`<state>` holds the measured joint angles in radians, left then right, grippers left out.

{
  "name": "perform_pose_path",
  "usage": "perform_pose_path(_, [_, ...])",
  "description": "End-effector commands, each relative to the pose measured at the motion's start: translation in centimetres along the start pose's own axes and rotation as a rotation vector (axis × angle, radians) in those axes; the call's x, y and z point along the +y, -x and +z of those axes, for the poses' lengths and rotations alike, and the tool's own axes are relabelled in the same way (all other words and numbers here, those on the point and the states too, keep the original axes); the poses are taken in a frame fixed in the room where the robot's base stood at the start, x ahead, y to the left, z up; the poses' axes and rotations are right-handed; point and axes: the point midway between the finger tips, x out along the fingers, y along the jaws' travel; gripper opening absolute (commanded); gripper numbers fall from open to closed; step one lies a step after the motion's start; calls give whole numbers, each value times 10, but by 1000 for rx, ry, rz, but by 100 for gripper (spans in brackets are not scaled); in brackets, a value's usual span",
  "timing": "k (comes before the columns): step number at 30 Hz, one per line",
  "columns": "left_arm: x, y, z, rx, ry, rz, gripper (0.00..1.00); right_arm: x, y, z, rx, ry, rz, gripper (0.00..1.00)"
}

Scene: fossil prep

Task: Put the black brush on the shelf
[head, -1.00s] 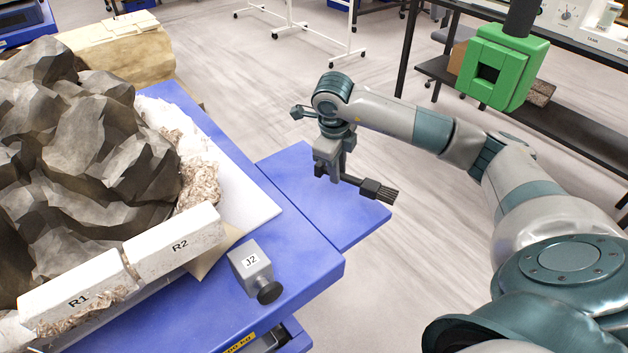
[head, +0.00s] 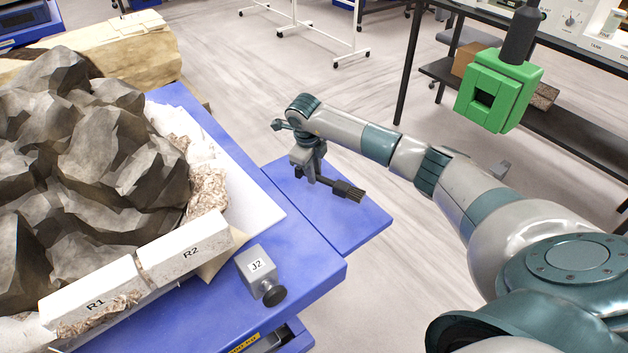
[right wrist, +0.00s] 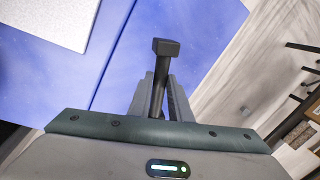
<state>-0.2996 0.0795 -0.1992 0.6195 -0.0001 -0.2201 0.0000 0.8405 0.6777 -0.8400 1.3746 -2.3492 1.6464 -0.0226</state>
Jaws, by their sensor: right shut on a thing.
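The black brush (head: 347,190) is held by my right gripper (head: 304,174), with its bristles pointing right in the head view. In the right wrist view its dark handle (right wrist: 161,88) stands between the two fingers (right wrist: 160,105). The brush is over a flat blue side shelf (head: 345,222) joined to the blue table. I cannot tell whether it touches that surface. The shelf is otherwise bare where it shows. My left gripper is not in view.
The blue table (head: 310,262) holds a large dark rock (head: 85,170), white blocks R1 and R2 (head: 190,248), and a grey J2 box (head: 257,265). A green block-like fixture (head: 498,92) hangs at right. A dark low shelf (head: 575,130) sits under the right-hand bench.

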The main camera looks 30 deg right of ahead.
Motion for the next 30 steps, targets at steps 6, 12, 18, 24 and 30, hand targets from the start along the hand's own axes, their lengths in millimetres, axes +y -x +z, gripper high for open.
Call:
perform_pose_path(6, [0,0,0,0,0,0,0,0,0,0,0,0,0,0])
perform_pose_path(12, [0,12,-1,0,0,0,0,4,-15,-1,2,0,3,0])
perform_pose_path(18, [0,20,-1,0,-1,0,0,7,-36,-1,1,-2,1,0])
perform_pose_path(24, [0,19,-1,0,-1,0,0,7,-39,0,-1,-1,0,0])
perform_pose_path(30, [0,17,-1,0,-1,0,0,8,-41,0,-1,-1,0,22])
